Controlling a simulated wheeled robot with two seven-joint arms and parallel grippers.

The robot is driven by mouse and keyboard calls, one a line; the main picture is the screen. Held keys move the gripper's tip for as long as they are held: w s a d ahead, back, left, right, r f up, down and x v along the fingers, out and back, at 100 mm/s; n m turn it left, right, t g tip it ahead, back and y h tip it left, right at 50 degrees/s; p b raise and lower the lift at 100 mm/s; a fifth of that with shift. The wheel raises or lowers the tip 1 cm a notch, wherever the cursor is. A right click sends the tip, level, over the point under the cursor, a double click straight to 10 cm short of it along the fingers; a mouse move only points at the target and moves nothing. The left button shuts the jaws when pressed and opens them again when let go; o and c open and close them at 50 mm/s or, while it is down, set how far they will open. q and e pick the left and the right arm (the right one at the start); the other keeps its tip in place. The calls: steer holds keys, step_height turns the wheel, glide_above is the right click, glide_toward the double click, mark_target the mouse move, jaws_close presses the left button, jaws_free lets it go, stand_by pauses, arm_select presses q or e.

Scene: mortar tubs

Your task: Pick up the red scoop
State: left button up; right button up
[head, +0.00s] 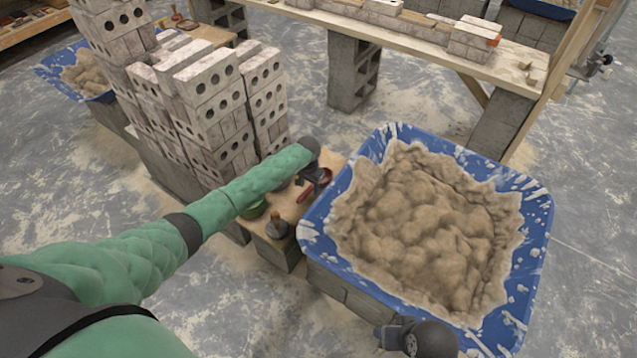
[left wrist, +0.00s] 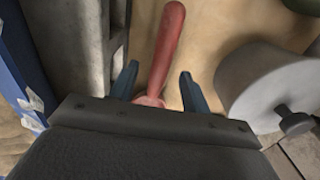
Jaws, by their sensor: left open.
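The red scoop (head: 305,193) lies on a small wooden board beside the blue mortar tub; my left gripper partly hides it in the head view. My left gripper (head: 313,178) is low over the board at the scoop. In the left wrist view the scoop's red handle (left wrist: 167,45) runs between the two open fingers of the left gripper (left wrist: 158,82), with gaps on both sides. The handle's near end is hidden by the gripper body. A dark part of my right arm shows at the bottom edge of the head view; its jaws cannot be made out.
The blue tub (head: 540,225) of mortar stands close on the right. Stacked bricks (head: 215,95) rise on the left. A grey knobbed cylinder (left wrist: 268,85) is right of the fingers.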

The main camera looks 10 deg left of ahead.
arm_select(q)
steer(key=shift+f, duration=1.25)
jaws_close()
steer(key=shift+r, duration=0.1)
